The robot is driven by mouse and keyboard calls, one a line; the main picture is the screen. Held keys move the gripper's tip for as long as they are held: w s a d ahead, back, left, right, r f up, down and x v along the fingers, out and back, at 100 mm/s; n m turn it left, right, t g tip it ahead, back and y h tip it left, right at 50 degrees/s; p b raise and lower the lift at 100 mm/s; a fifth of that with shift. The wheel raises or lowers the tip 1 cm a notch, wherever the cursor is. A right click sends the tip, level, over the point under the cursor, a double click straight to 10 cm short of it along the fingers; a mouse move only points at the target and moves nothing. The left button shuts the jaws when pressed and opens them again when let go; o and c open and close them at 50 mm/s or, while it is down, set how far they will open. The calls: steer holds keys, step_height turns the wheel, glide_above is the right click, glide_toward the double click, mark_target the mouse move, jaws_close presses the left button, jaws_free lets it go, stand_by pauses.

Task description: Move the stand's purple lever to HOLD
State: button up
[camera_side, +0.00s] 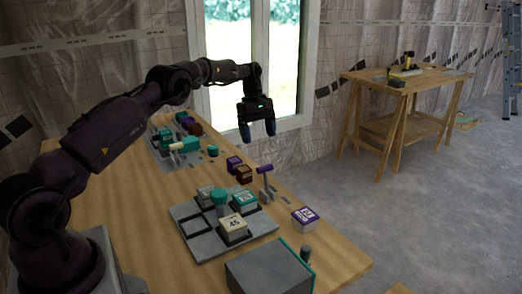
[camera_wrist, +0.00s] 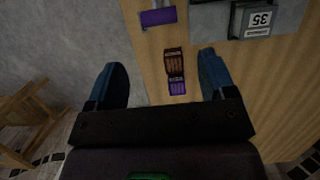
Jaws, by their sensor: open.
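The stand's purple lever (camera_side: 265,169) is a purple grip on a short grey post on the right side of the bench in the side view. It also shows at the top of the wrist view (camera_wrist: 158,17). No HOLD mark is legible in either view. My gripper (camera_side: 257,130) is open and empty, with its fingers pointing down. It hangs above and behind the lever in the side view, clear of it. In the wrist view, the blue-tipped fingers (camera_wrist: 162,80) are wide apart and the lever lies beyond them, towards the top.
A brown block (camera_side: 243,174) and a purple block (camera_side: 234,163) sit beside the lever. A grey tray (camera_side: 190,232) holds several labelled blocks. A purple-and-white block (camera_side: 305,217) and a grey box (camera_side: 262,272) are nearer. Another workbench (camera_side: 425,80) stands apart on the right.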

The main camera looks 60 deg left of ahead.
steer(key=shift+a+r, duration=0.15)
steer(key=shift+r, duration=0.5)
